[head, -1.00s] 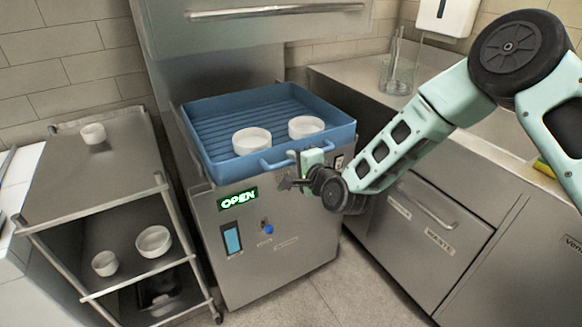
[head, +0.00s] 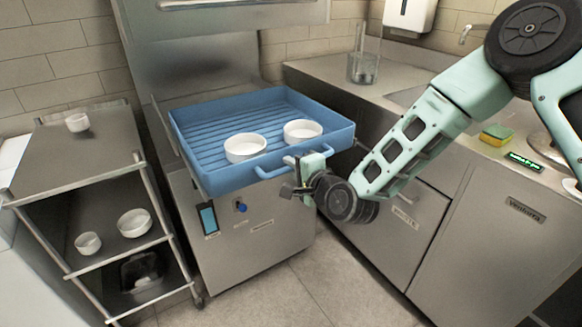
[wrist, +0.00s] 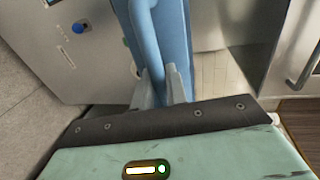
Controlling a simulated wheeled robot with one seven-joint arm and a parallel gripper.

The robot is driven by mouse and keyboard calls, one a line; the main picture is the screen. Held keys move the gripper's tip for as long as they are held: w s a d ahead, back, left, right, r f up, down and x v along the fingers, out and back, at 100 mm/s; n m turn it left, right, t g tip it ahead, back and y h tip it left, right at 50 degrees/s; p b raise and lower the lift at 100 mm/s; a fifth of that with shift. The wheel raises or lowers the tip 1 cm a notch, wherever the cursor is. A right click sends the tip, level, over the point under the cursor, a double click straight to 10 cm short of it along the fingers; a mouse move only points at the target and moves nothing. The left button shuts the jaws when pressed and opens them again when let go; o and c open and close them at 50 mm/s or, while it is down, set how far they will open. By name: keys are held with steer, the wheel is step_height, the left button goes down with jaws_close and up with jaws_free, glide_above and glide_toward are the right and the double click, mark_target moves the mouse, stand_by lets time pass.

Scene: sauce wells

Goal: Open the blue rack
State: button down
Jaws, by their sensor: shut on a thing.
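The blue rack (head: 205,135) is a shallow slatted tray that sticks out from the front of the steel machine (head: 265,225). It holds two white bowls, one on the left (head: 245,148) and one on the right (head: 302,132). My gripper (head: 296,168) is at the right part of the rack's front handle (head: 268,173). In the wrist view my gripper's fingers (wrist: 163,85) are shut around the blue handle (wrist: 143,25), beside the rack's wall (wrist: 177,35). The fingertips are partly hidden in the head view.
A steel shelf cart (head: 95,160) with several white bowls stands at the left. A counter (head: 330,75) with a clear container (head: 363,68) and a sponge (head: 495,135) is at the right. Bare floor (head: 300,285) lies in front of the machine.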

steer(key=c, duration=1.5)
jaws_free()
steer(key=p+v, duration=0.9)
steer(key=v, duration=0.8)
steer(key=shift+s+d+r, duration=0.1)
steer(key=shift+s, duration=0.05)
